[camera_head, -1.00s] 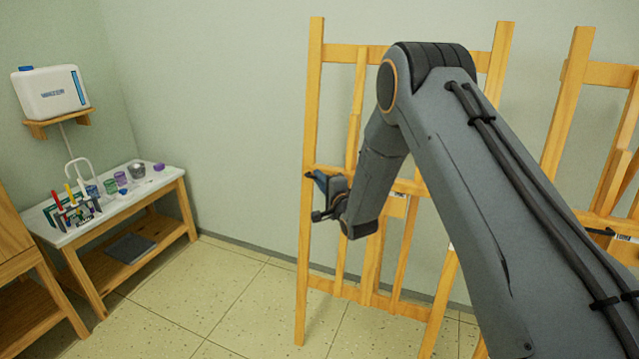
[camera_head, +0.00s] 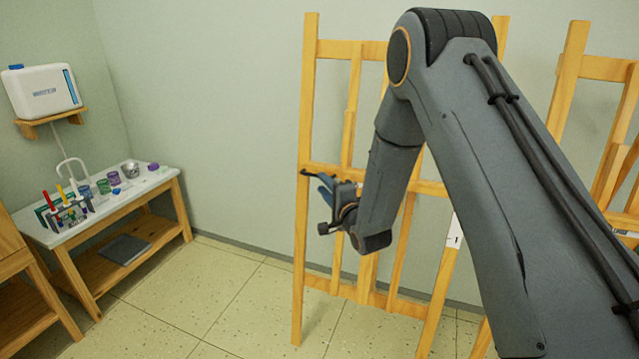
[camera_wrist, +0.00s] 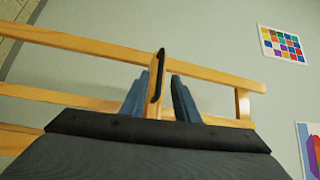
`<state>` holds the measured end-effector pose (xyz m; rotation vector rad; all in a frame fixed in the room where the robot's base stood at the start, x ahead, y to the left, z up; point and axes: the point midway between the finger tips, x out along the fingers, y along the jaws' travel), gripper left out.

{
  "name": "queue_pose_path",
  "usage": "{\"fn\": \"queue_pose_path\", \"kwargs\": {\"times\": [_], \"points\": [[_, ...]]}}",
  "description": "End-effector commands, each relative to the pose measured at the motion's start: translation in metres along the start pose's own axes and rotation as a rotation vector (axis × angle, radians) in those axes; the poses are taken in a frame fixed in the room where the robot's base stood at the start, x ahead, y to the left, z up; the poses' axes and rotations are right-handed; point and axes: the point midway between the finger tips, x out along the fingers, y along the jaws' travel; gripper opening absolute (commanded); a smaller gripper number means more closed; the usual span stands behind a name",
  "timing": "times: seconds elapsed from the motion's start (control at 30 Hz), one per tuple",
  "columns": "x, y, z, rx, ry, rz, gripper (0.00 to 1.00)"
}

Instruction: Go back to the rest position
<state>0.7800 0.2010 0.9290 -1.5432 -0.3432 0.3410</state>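My gripper (camera_head: 324,186) is at the end of my grey arm, in front of the lower middle of a wooden easel (camera_head: 306,100). I cannot tell how far the fingers are from the easel.
A white-topped table (camera_head: 90,225) with pens, jars and a cup stands at the left. A white canister (camera_head: 42,92) sits on a wall shelf (camera_head: 50,122). A second easel (camera_head: 568,80) stands at the right. The tiled floor (camera_head: 215,305) between table and easel is clear.

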Motion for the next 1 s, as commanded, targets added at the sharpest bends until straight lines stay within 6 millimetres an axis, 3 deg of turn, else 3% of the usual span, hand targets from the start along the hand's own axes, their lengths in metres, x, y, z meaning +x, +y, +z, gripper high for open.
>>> {"fn": "queue_pose_path", "kwargs": {"times": [0.5,0.67,0.77,0.87,1.0], "points": [[-0.009,0.0,0.0,0.0,0.0,0.0,0.28],[-0.022,-0.001,-0.018,-0.141,0.041,0.133,0.28],[-0.046,0.002,-0.037,-0.291,0.063,0.293,0.28],[-0.082,0.007,-0.053,-0.444,0.053,0.478,0.28],[-0.149,0.015,-0.067,-0.629,-0.024,0.739,0.28]]}}
